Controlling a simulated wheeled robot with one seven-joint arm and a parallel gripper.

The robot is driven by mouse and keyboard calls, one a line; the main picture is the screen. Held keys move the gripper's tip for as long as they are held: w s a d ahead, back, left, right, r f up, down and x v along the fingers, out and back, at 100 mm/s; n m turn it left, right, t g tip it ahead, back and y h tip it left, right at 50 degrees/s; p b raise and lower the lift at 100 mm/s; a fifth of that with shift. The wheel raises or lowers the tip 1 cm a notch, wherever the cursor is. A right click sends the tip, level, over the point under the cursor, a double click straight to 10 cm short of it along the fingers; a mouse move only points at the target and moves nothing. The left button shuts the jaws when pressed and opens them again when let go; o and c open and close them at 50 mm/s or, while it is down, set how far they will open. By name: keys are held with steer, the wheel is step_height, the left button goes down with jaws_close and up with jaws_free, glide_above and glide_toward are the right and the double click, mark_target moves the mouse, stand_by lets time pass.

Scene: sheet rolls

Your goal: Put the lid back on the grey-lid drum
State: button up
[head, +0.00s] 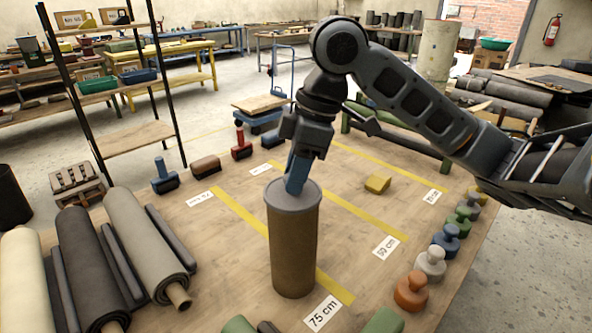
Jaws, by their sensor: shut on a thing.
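The drum (294,250) is a tall brown cylinder standing upright on the wooden table near its middle. The grey lid (309,197) is a flat disc at the drum's top, level and lined up with the rim. I cannot tell whether it is fully seated or held just above. My gripper (295,187) reaches down from above with its blue fingers at the lid's centre, shut on the lid. The part of the lid between the fingers is hidden.
Dark and cream rolls (145,245) lie at the table's left. Stamp-like knobbed pieces, including an orange one (411,291), line the right edge. A yellow block (378,183) lies right of the drum. Yellow strips and a "75 cm" label (322,313) mark the table.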

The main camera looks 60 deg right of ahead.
steer(key=o, duration=1.1)
steer(key=shift+o, duration=0.3)
steer(key=o, duration=0.4)
steer(key=shift+o, duration=0.2)
steer(key=shift+r, duration=0.15)
steer(key=shift+r+p, duration=2.5)
steer(key=shift+r, duration=0.85)
steer(key=shift+c, duration=0.4)
